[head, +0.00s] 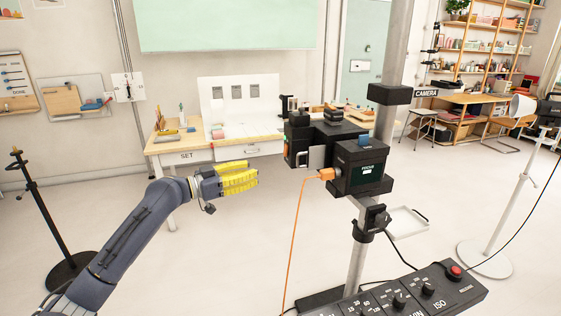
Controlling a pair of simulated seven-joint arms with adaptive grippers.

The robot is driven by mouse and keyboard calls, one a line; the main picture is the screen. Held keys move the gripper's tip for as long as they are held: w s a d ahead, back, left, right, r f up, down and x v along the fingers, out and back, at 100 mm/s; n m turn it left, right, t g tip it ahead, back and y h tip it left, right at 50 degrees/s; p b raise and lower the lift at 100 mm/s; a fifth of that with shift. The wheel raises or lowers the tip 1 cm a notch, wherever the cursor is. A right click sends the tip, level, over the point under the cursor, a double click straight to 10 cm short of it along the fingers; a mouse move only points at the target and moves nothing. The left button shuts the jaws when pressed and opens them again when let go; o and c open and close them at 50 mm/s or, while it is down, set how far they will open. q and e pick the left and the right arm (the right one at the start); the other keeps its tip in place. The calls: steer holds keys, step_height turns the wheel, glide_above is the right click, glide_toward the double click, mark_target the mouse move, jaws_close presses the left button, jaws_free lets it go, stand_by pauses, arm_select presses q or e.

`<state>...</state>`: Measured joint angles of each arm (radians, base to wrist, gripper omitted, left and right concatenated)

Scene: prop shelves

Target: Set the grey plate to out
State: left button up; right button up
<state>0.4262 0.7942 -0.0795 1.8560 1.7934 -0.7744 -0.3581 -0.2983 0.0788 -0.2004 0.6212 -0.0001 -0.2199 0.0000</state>
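A black box camera (335,150) is mounted on a grey vertical post in the middle of the head view. A small light grey plate (317,157) shows at the camera's left part; I take it for the grey plate, but how far it is pulled out is too small to tell. My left gripper (250,177) has yellow fingers and is to the left of the camera, apart from it. The fingers are close together in this view, and any gap between them is unclear. My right gripper is not in view.
An orange cable (296,235) hangs from the camera's front. A control panel (400,298) with knobs and a red button is below. A light tray (407,222) is right of the post. A white-fronted table (250,150) stands behind; a black stand (68,270) is at left.

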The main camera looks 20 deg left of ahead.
mark_target(297, 164)
arm_select(q)
steer(key=x, duration=1.7)
steer(key=shift+d, duration=0.1)
steer(key=shift+c, duration=0.2)
jaws_close()
